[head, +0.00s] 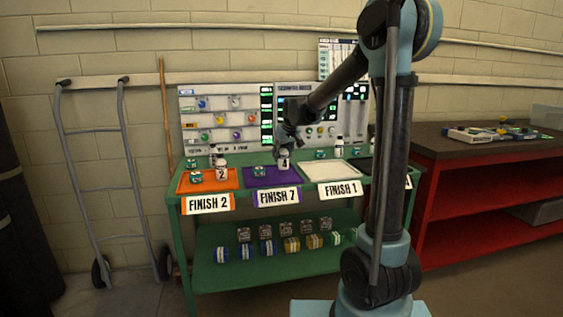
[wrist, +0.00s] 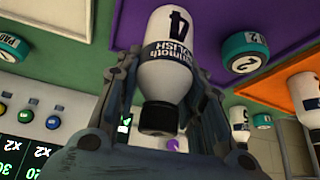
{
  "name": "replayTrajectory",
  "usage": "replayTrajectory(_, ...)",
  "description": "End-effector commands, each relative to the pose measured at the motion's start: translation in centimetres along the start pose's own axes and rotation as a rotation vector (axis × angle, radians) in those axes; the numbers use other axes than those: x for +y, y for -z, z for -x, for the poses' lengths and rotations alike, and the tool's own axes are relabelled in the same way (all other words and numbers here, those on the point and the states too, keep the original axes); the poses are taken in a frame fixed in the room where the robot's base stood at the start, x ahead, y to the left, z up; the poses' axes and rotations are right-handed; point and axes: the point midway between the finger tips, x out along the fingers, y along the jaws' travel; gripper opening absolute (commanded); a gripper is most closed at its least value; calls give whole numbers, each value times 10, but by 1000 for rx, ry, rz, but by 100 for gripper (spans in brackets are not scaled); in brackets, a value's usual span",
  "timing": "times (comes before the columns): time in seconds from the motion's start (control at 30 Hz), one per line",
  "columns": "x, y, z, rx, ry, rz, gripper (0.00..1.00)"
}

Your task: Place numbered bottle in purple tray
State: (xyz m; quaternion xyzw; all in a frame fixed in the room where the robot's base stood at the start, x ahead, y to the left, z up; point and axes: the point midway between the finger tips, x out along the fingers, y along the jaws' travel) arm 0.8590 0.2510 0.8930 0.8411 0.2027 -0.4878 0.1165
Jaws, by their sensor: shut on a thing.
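My gripper (head: 286,140) is shut on a white bottle (head: 283,160) with a black cap. The tray also shows behind the bottle in the wrist view (wrist: 212,30). A teal tin (head: 260,170) lies in the tray, left of the bottle.
The orange tray (head: 187,188) on the left holds a bottle marked 2 (head: 222,172) and a teal tin (head: 196,177). The white tray (head: 325,170) on the right looks empty. More bottles and tins stand behind the trays. A panel (head: 225,100) rises at the back.

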Motion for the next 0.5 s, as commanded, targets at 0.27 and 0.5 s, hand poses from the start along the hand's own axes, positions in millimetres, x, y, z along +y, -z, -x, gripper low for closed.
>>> replayTrajectory(0.27, 0, -12, -20, 0, 0, 0, 8)
replayTrajectory(0.5, 0, -12, -21, 0, 0, 0, 8)
